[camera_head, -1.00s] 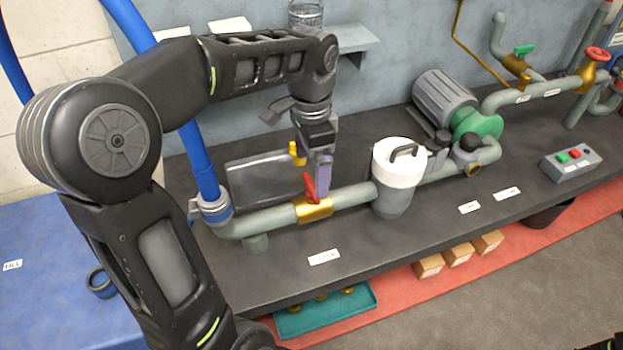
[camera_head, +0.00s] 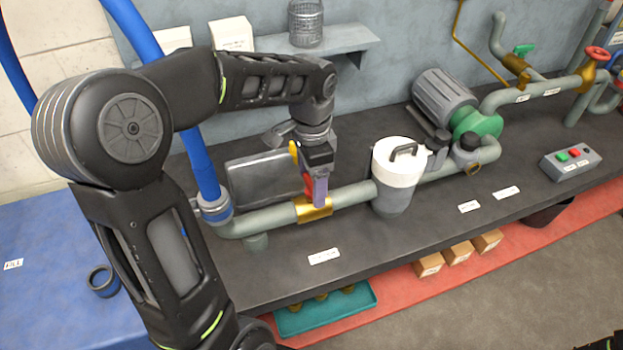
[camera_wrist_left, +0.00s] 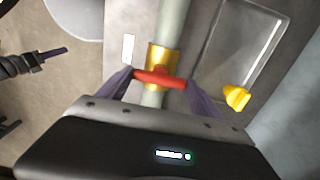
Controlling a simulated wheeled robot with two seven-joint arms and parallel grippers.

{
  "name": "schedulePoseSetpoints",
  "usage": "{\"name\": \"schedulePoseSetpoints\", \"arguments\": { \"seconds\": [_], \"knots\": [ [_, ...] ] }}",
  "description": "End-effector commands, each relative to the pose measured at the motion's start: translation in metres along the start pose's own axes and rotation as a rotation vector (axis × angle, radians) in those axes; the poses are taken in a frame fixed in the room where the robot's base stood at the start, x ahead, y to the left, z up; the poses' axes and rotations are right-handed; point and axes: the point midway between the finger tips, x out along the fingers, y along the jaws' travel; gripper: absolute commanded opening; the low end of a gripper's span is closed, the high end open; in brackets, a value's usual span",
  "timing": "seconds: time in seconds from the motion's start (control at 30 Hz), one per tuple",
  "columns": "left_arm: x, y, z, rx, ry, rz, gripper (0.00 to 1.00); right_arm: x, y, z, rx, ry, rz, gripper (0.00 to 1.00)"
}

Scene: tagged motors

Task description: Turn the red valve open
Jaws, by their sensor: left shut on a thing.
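The red valve handle (camera_head: 308,185) sits on a brass valve body (camera_head: 316,212) in the grey-green pipe at the left of the bench. In the left wrist view the red handle (camera_wrist_left: 160,79) lies across the pipe, roughly square to it. My left gripper (camera_head: 318,195) is over the valve from above. In the left wrist view its purple fingers (camera_wrist_left: 155,84) are at the two ends of the handle, shut on it. In the head view the fingers hide part of the handle. My right gripper (camera_wrist_left: 58,52) shows small at the left of the wrist view; its jaws are unclear.
A white-lidded canister (camera_head: 398,165) stands on the pipe to the right of the valve. A clear-lidded tray (camera_head: 262,180) and a yellow part (camera_wrist_left: 237,97) are behind the pipe. A blue hose (camera_head: 198,160) rises at the left. The bench front (camera_head: 350,248) is mostly clear.

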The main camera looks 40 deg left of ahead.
Motion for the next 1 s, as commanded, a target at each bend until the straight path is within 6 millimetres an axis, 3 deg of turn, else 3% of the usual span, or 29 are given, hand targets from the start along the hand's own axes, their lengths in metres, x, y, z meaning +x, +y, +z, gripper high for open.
{"name": "schedulePoseSetpoints", "arguments": {
  "seconds": [0.4,0.73,1.0],
  "knots": [
    [-0.0004,0.0001,-0.0001,0.0,0.0,0.0,0.34,-0.0001,0.0,0.0,0.0,0.0,0.0,0.36],
    [-0.0002,0.0,-0.0002,-0.031,0.001,0.0,0.34,0.0008,0.0003,-0.0001,0.0,0.0,0.0,0.36],
    [-0.0001,0.0,-0.0009,-0.154,0.002,-0.001,0.34,0.0037,0.0011,-0.0004,-0.001,0.001,-0.001,0.36]
  ]
}}
